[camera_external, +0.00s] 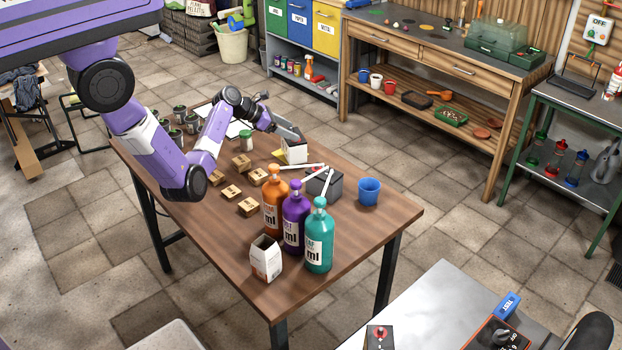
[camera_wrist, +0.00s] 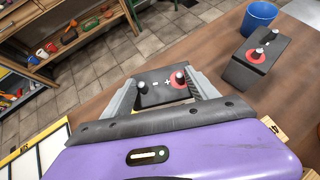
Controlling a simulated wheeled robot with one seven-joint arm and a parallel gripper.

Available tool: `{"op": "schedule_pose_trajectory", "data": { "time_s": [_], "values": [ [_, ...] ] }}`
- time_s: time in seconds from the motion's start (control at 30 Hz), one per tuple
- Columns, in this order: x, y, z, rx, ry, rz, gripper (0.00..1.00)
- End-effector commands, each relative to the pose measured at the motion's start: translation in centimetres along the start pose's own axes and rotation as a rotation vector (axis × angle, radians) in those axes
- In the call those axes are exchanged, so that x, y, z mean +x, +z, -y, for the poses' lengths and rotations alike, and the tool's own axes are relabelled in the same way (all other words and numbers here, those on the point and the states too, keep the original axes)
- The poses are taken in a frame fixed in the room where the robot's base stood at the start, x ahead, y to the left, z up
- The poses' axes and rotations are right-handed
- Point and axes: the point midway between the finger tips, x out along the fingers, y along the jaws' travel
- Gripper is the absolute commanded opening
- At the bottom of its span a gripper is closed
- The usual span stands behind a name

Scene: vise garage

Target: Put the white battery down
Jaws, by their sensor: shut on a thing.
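The white battery (camera_external: 295,154) has white sides and a dark top; it is upright near the far edge of the wooden table. My gripper (camera_external: 289,136) is shut on its upper part. In the wrist view, the battery's dark top (camera_wrist: 155,95), with plus and minus marks and two terminals, sits between my two fingers (camera_wrist: 164,88). The battery's underside is hidden, so I cannot tell whether it touches the table. A black battery (camera_external: 326,185) stands apart from it, nearer the camera; it also shows at the right of the wrist view (camera_wrist: 248,73).
A blue cup (camera_external: 369,191), an orange bottle (camera_external: 274,205), a purple bottle (camera_external: 293,222), a teal bottle (camera_external: 319,240) and a white carton (camera_external: 266,258) stand on the table (camera_external: 350,240). Several small wooden blocks (camera_external: 231,193) and a green-lidded jar (camera_external: 246,142) lie left of the white battery.

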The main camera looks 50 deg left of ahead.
Motion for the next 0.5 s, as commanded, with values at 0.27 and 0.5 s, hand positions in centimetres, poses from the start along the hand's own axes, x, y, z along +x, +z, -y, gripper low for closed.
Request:
{"op": "schedule_pose_trajectory", "data": {
  "time_s": [0.27,0.5],
  "values": [
    [1.1,-1.3,0.0,0.001,0.002,0.007,0.0],
    [1.2,-1.4,0.0,0.001,0.001,0.006,0.0]
  ]
}}
